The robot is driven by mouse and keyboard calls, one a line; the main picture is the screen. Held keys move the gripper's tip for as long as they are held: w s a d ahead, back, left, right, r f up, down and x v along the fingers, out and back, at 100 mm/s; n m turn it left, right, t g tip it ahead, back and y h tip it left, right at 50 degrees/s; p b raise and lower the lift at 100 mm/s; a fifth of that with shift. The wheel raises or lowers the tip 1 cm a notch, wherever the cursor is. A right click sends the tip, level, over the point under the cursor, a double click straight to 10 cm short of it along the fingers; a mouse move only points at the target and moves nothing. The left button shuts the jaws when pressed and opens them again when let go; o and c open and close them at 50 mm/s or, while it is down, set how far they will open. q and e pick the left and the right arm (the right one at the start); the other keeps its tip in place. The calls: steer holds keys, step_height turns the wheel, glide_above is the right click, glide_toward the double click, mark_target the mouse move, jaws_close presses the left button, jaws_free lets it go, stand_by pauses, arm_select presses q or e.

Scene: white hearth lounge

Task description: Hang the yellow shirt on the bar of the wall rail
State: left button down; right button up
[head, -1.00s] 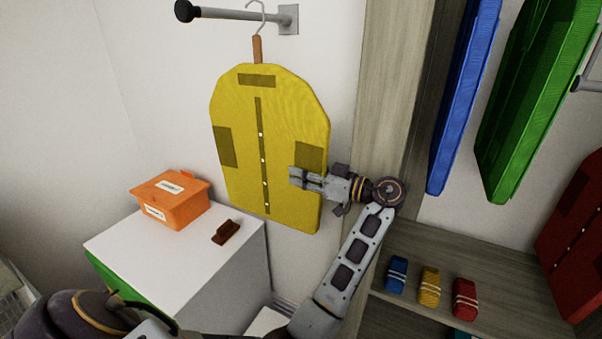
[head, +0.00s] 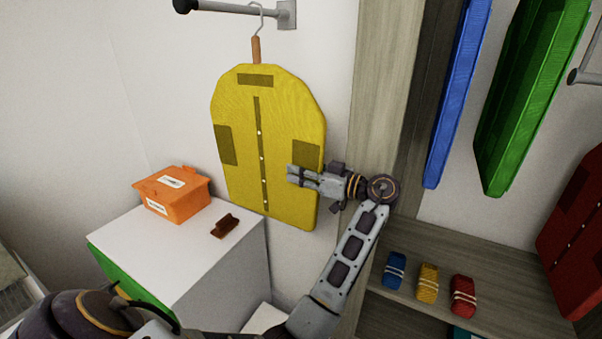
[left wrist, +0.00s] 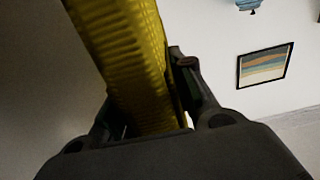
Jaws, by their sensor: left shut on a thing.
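The yellow shirt (head: 255,120) hangs upright at the wall, with dark patches and a buttoned strip facing me. Its wire hook (head: 262,20) rises from a brown neck and overlaps the bar (head: 235,7) of the wall rail near the wall plate. I cannot tell whether the hook rests on the bar. My left gripper (head: 291,176) is shut on the shirt's right edge, one finger across its front. The left wrist view shows the yellow cloth (left wrist: 130,65) between the fingers (left wrist: 145,115). My right gripper is not in view.
An orange box (head: 172,195) and a small brown object (head: 225,225) stand on a white cabinet (head: 205,245) at lower left. A wooden wardrobe at right holds blue (head: 458,95) and green (head: 525,95) garments, with several rolled bundles (head: 428,283) on its shelf.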

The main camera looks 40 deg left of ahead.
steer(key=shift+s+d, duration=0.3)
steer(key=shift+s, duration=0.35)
arm_select(q)
steer(key=c, duration=1.5)
jaws_free()
steer(key=o, duration=0.4)
steer(key=shift+w+d, duration=0.2)
steer(key=shift+d, duration=1.8)
steer(key=shift+w+d, duration=0.2)
steer(key=shift+d, duration=1.75)
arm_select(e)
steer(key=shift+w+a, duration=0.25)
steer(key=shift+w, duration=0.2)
arm_select(q)
steer(key=shift+d, duration=0.2)
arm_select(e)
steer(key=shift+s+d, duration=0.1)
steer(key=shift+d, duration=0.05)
